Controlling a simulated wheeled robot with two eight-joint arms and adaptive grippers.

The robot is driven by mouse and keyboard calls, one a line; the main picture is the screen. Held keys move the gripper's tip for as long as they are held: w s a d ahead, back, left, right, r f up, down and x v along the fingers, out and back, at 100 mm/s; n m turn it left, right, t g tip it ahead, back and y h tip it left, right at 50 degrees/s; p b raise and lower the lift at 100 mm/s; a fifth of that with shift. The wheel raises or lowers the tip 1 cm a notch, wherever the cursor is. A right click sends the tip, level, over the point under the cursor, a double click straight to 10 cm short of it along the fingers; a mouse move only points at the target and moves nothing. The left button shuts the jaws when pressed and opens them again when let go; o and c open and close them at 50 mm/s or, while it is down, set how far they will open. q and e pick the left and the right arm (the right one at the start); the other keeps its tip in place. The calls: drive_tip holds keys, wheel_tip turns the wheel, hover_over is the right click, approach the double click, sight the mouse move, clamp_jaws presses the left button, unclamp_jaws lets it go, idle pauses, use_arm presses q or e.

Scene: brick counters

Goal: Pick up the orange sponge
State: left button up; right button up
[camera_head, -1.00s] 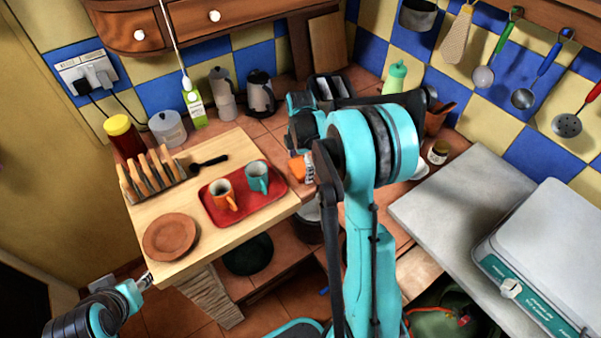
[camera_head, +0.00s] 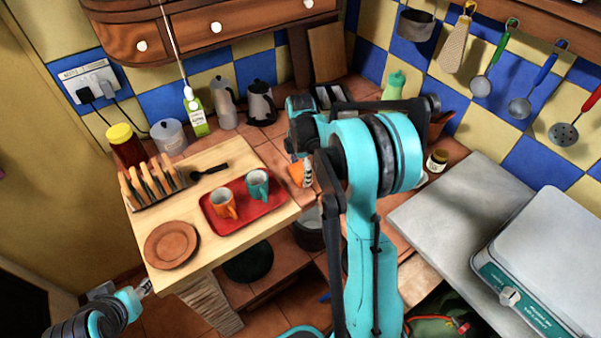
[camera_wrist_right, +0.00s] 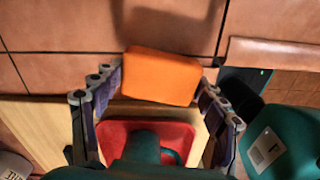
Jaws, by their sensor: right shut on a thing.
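Whether the sponge touches the counter is hard to tell. My left gripper (camera_head: 146,287) is at the lower left, away from the sponge, below the board's front edge; its jaw opening is too small to judge.
Left of the sponge, a red tray (camera_head: 243,222) with an orange mug (camera_head: 222,204) and a teal mug (camera_head: 257,184) lies on the wooden board (camera_head: 180,268). A brown plate (camera_head: 171,244) and a toast rack (camera_head: 150,180) are farther left. A grey scale (camera_head: 545,250) stands right.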

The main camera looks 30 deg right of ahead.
wheel_tip(320, 180, up, 2)
drive_tip(key=shift+r+p, duration=0.15)
drive_tip(key=shift+p, duration=0.25)
drive_tip(key=s+d+r+p, duration=0.3)
drive_tip(key=s+d+r, duration=0.3)
drive_tip(key=s, duration=0.3)
drive_tip(key=shift+s+d+r, duration=0.25)
drive_tip(key=shift+s+r, duration=0.05)
drive_tip(key=shift+s, duration=0.05)
